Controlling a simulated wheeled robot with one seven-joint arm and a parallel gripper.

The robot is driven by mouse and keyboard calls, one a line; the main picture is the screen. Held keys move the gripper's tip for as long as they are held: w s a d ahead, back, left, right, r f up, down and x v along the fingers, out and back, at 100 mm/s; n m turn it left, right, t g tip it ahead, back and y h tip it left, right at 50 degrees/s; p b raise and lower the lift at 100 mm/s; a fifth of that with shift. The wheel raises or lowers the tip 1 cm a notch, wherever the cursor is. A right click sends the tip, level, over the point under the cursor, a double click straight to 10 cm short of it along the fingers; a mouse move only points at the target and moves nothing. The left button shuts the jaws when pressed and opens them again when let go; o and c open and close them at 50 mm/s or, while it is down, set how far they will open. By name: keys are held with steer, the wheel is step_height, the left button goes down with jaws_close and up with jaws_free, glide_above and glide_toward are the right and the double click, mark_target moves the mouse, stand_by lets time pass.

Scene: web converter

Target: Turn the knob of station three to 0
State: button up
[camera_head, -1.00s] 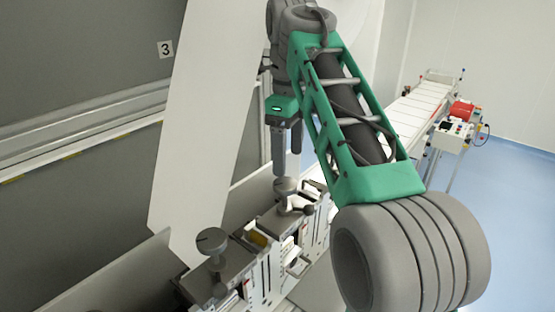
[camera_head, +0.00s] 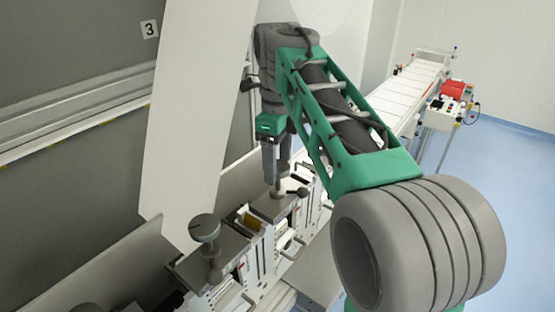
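My gripper (camera_head: 277,180) points straight down over the row of stations, its fingertips at the top of a knob whose head is mostly hidden behind them. The plate under that knob (camera_head: 277,212) shows below the fingertips. I cannot tell whether the fingers are closed on the knob or only around it. A second, nearer knob (camera_head: 204,228), grey with a round flat head on a stem, stands free at lower left. A sign with the number 3 (camera_head: 149,29) is on the grey wall panel behind. No dial markings are readable.
A pale slanted panel (camera_head: 195,110) rises just left of my gripper. Grey metal sheets (camera_head: 115,265) flank the stations at lower left. A white conveyor table (camera_head: 415,85) with a red box (camera_head: 453,88) stands at back right. Blue floor (camera_head: 500,190) is clear at right.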

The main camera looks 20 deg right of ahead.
steer(key=c, duration=1.2)
steer(key=shift+n, duration=0.4)
steer(key=n, duration=0.4)
steer(key=shift+n, duration=0.4)
steer(key=n, duration=1.2)
steer(key=shift+n, duration=0.3)
steer(key=n, duration=0.5)
steer(key=shift+n, duration=0.3)
steer(key=o, duration=1.4)
